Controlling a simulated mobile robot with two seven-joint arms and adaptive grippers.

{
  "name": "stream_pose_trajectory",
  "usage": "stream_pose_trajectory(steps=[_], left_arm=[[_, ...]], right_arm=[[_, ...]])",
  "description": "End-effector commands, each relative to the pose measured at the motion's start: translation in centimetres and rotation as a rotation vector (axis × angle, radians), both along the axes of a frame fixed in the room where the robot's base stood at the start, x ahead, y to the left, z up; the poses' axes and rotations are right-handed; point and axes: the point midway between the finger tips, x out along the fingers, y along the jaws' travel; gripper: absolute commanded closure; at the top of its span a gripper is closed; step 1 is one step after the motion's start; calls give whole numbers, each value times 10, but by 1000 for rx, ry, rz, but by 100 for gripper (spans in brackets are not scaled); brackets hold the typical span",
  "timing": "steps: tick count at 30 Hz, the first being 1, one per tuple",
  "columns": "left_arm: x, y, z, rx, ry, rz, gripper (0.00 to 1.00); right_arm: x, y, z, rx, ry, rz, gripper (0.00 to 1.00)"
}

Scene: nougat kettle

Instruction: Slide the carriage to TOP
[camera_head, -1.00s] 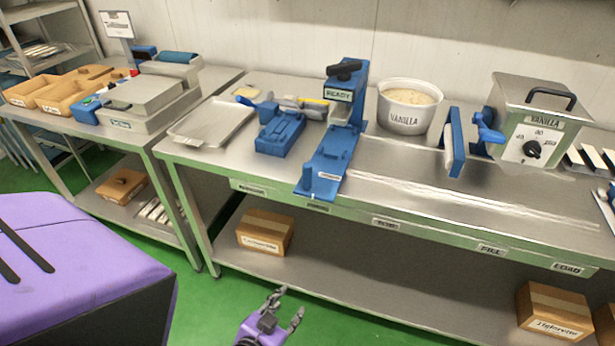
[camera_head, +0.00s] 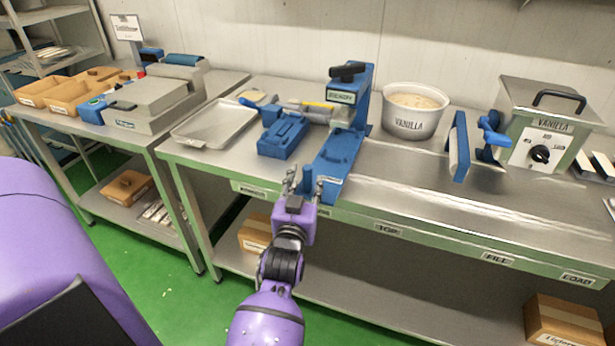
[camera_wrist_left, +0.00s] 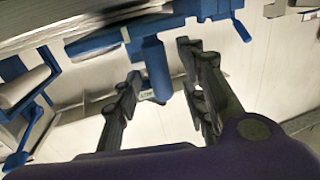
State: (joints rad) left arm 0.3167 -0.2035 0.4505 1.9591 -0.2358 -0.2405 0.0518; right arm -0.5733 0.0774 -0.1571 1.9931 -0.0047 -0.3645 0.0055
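A long blue plate (camera_head: 338,158) under the READY stand (camera_head: 345,95) runs to the table's front edge; it looks like the carriage. The TOP label (camera_head: 388,229) is on the front edge, right of the plate. My left gripper (camera_head: 304,187) is at the plate's front end, fingers pointing toward the table. It is open. In the left wrist view a blue post (camera_wrist_left: 157,68) shows between and beyond the spread fingers (camera_wrist_left: 165,85); I cannot tell whether they touch it. My right gripper is not in view.
The FILL (camera_head: 497,258) and LOAD (camera_head: 577,279) labels lie farther right. A VANILLA tub (camera_head: 410,125), an upright blue panel (camera_head: 459,148) and a VANILLA kettle (camera_head: 538,150) stand on the table. A metal tray (camera_head: 215,128) lies left.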

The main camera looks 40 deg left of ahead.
Motion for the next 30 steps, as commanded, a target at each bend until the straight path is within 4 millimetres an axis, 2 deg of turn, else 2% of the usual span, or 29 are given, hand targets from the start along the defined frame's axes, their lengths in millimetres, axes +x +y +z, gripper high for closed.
stream_pose_trajectory(steps=[1, 6, 15, 17, 24, 30], left_arm=[[8, 3, 2, 0, -2, -1, 61], [22, 10, 0, 0, 0, -1, 61], [25, 11, 0, 0, 0, -1, 61], [25, 11, 0, 0, 1, -1, 67], [25, 11, 0, 0, 1, -1, 98], [25, 11, -1, -1, 0, -1, 100]], right_arm=[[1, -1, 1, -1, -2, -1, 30], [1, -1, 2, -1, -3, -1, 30], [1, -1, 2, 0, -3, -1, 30], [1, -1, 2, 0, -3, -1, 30], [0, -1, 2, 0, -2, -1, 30], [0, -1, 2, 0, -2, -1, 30]])
